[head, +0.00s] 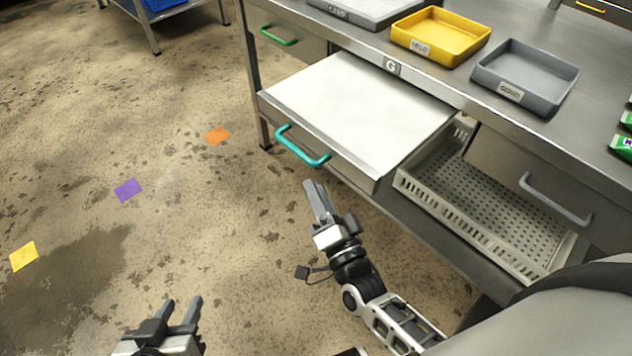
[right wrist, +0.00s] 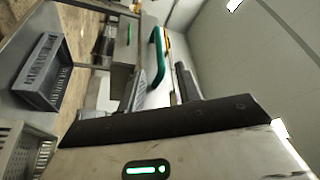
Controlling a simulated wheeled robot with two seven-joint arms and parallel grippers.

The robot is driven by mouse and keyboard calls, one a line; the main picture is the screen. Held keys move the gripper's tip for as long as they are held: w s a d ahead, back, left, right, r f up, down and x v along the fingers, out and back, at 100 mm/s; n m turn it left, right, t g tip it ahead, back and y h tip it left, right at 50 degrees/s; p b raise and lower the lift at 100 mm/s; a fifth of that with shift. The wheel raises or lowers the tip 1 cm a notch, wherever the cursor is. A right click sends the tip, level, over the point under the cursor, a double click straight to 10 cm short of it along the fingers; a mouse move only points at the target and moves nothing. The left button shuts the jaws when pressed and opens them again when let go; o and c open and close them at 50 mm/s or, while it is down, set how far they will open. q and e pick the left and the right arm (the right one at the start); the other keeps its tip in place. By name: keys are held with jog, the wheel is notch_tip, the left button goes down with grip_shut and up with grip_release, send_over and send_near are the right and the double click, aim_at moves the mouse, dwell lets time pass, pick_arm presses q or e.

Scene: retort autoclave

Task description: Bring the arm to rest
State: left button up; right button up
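My right gripper (head: 316,202) is in front of the pulled-out drawer, over the floor. Its two fingers are a little apart with nothing between them, and it is clear of the teal handle (head: 302,149). The right wrist view also shows these fingers (right wrist: 160,88), with the teal handle (right wrist: 157,52) beyond them. My left gripper (head: 178,312) is at the bottom left over bare floor, its fingers apart and empty. The white-surfaced drawer (head: 350,105) sticks out from under the bench below a "G" label.
A perforated pale basket (head: 490,205) sits in an opening right of the drawer. A yellow tray (head: 440,35) and a grey tray (head: 525,75) stand on the bench (head: 610,125). Orange (head: 217,135), purple (head: 127,190) and yellow (head: 23,256) patches mark the open floor at left.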

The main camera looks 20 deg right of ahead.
jog(key=shift+v, duration=0.85)
jog(key=shift+w, duration=0.1)
jog(key=s+f+n+g+y, duration=0.2)
jog(key=s+n+g, duration=0.7)
jog(key=n, duration=0.4)
jog(key=shift+s+a+f+g+p, duration=0.25)
jog(key=shift+s+a+g+p, duration=0.15)
jog(key=shift+s, duration=0.5)
